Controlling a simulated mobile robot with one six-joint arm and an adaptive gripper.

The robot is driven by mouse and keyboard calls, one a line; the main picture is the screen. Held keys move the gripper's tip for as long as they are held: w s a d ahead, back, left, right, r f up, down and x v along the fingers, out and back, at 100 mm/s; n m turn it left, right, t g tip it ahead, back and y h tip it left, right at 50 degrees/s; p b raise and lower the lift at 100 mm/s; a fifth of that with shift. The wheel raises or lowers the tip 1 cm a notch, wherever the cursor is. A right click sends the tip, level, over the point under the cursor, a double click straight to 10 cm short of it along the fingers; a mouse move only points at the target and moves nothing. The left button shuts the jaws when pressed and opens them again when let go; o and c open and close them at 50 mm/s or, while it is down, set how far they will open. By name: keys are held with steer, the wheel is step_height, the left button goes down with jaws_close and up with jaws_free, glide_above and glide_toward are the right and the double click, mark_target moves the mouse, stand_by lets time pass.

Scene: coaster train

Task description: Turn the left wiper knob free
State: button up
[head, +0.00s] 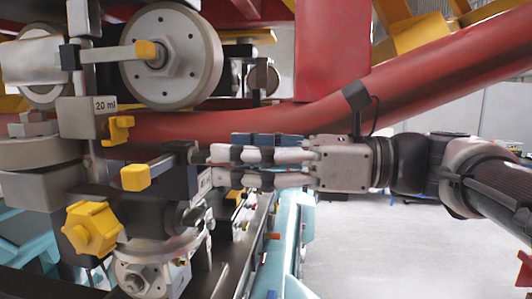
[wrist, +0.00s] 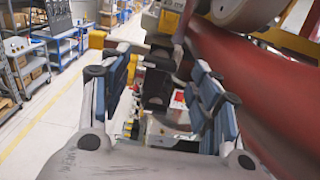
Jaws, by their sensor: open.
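A large yellow star-shaped knob (head: 92,228) sits at the lower left in the head view. A smaller yellow knob (head: 118,130) is above it, near the "20 ml" block. I cannot tell which is the left wiper knob. A yellow-ended lever (head: 136,177) runs to a dark block (head: 180,163). My gripper (head: 212,165) points left, its fingertips near this block and to the right of both knobs. In the wrist view my gripper (wrist: 158,62) is open, with blue-padded fingers apart. A dark block (wrist: 157,88) shows between them; contact is unclear.
A thick red rail (head: 430,85) runs behind and above my gripper, and close along the right in the wrist view (wrist: 245,85). A grey wheel (head: 172,55) is at upper left. Shelves (wrist: 25,70) stand far left. Floor (head: 370,245) is clear at lower right.

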mark_target(202, 156)
steer(key=a, duration=0.2)
steer(key=shift+w+a, duration=0.1)
steer(key=shift+a, duration=0.3)
steer(key=shift+c, duration=0.2)
steer(key=c, duration=1)
